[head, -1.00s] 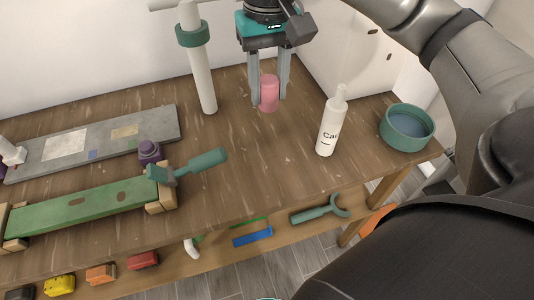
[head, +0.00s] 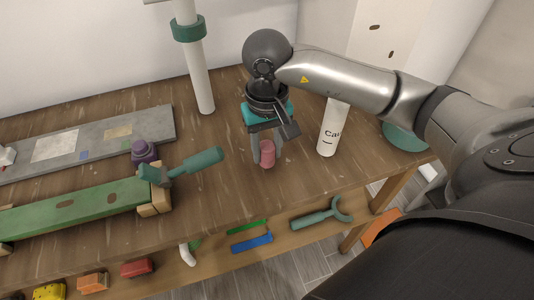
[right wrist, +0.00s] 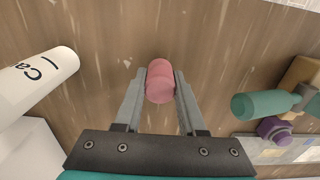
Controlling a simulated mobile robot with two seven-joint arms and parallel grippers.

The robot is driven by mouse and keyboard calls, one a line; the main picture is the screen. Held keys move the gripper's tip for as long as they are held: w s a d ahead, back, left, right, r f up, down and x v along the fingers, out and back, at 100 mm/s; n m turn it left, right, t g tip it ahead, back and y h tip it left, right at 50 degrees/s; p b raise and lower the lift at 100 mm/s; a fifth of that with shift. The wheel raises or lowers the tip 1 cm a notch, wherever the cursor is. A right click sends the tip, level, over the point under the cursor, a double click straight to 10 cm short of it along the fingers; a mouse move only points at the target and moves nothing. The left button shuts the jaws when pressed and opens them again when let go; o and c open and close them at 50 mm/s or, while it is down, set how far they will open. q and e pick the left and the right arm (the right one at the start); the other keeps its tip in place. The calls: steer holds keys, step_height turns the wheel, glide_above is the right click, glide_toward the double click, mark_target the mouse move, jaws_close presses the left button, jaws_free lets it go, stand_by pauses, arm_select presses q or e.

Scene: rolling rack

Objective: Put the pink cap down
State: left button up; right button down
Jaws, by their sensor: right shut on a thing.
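The pink cap (head: 267,154) is a small pink cylinder above or on the brown wooden bench top (head: 230,211); I cannot tell whether its base touches the wood. My right gripper (head: 263,158) points down and is shut on the cap. In the right wrist view the cap (right wrist: 160,81) sits upright between the two grey fingertips (right wrist: 160,85). My left gripper is not in view.
A white bottle (head: 333,128) stands just right of the cap. A green-handled tool (head: 196,164) and a purple knob (head: 144,151) lie to the left. A white post with a green collar (head: 189,30) stands behind. A teal bowl (head: 404,137) is partly hidden by my arm. Bare wood surrounds the cap.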

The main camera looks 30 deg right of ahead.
mark_target(267, 146)
steer(key=shift+f, duration=0.9)
steer(key=shift+f+b, duration=0.15)
steer(key=shift+b, duration=0.15)
steer(key=c, duration=0.5)
jaws_free()
steer(key=shift+r+p, duration=0.3)
steer(key=shift+p, duration=0.05)
step_height(267, 146, up, 12)
steer(key=shift+f+p, duration=0.1)
steer(key=shift+p, duration=0.6)
